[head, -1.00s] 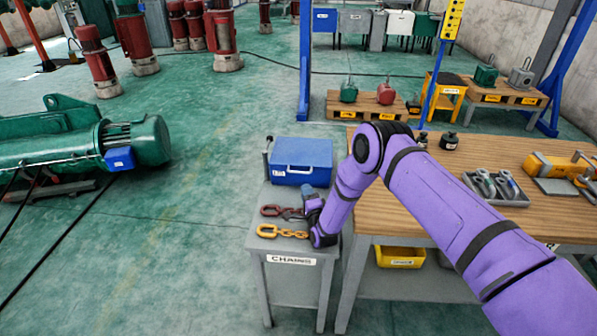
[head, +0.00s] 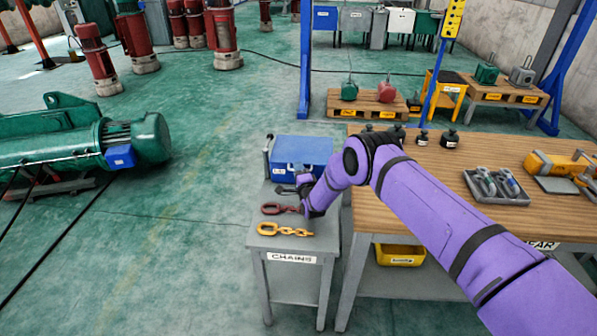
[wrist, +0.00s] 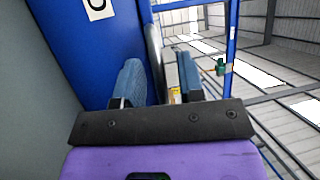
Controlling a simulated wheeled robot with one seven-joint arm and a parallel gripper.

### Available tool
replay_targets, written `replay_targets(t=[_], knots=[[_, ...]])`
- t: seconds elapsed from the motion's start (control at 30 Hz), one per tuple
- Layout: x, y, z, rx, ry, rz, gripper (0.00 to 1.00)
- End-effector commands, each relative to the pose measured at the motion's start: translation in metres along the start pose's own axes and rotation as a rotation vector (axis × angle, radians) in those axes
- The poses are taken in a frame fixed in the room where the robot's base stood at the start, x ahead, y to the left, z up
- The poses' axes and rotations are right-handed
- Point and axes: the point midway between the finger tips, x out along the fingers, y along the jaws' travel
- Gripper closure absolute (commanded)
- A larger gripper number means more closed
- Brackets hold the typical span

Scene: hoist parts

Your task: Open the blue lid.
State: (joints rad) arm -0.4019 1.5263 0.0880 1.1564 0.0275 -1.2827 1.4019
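The blue box with its blue lid (head: 301,150) stands at the back of the small grey chain table, and the lid looks shut. In the wrist view a blue face (wrist: 75,45) with a white label fills the left side. My gripper's two blue-grey fingers (wrist: 160,82) are apart there. A pale strip shows between them, but I cannot tell whether it is the lid's handle.
A dark red chain (head: 279,209) and a yellow chain (head: 285,230) lie on the grey table (head: 257,241) in front of the box. The wooden workbench (head: 430,180) stands close on the right, with a tray of metal parts (head: 496,186). Open floor lies to the left.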

Motion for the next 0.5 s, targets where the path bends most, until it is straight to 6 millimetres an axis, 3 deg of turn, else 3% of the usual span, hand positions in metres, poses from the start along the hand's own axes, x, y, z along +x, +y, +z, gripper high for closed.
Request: replay_targets(t=[0.17,0.33,0.5], knots=[[-0.0001,0.0000,0.0001,0.000,0.000,0.000,0.64],[-0.0001,0.0000,0.0000,0.000,0.000,0.000,1.00],[-0.0002,0.0000,0.0000,0.000,0.000,0.000,1.00]])
